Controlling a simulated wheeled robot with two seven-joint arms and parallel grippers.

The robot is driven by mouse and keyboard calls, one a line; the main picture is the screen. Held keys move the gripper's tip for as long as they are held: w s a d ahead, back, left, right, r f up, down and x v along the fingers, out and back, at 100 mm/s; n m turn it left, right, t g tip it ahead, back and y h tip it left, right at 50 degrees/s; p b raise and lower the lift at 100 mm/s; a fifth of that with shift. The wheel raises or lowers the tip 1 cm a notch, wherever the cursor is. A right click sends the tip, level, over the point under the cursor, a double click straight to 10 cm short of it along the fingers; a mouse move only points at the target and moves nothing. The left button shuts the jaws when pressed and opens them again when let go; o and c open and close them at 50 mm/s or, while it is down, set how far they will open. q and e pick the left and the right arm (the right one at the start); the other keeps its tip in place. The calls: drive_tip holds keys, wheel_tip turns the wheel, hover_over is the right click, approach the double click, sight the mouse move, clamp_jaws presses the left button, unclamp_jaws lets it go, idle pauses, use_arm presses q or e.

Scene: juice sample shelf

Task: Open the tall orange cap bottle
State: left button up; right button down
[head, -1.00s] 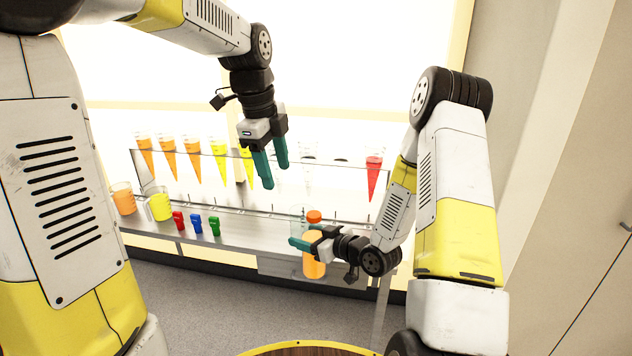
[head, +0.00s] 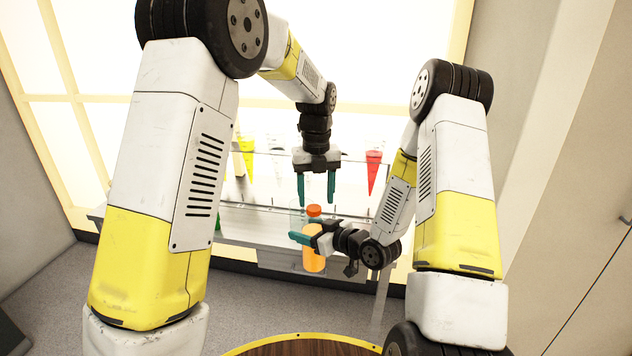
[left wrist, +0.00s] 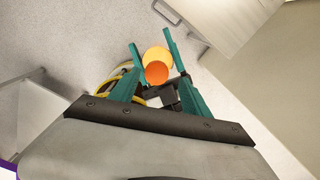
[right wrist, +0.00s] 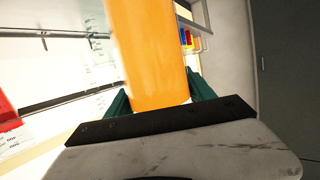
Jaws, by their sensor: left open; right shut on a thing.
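The tall orange cap bottle (head: 313,262) stands upright in my right gripper (head: 303,238), which is shut on its body. Its orange cap (head: 314,211) shows above the fingers. In the right wrist view the orange bottle body (right wrist: 150,55) fills the space between the fingers. My left gripper (head: 316,188) is open, points down and is empty, just above the cap. In the left wrist view the cap (left wrist: 157,73) lies between the open fingers, seen from above, apart from them. The bottle's orange body (left wrist: 158,57) shows behind the cap.
A shelf (head: 250,222) with a clear panel runs behind the bottle. A red cone-shaped container (head: 373,170) and a yellow one (head: 247,155) stand in it. My left arm hides the shelf's left part. Open floor lies in front.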

use_arm(q)
drive_tip(key=shift+f, duration=1.2)
drive_tip(key=c, duration=1)
drive_tip(key=shift+d, duration=0.1)
clamp_jaws()
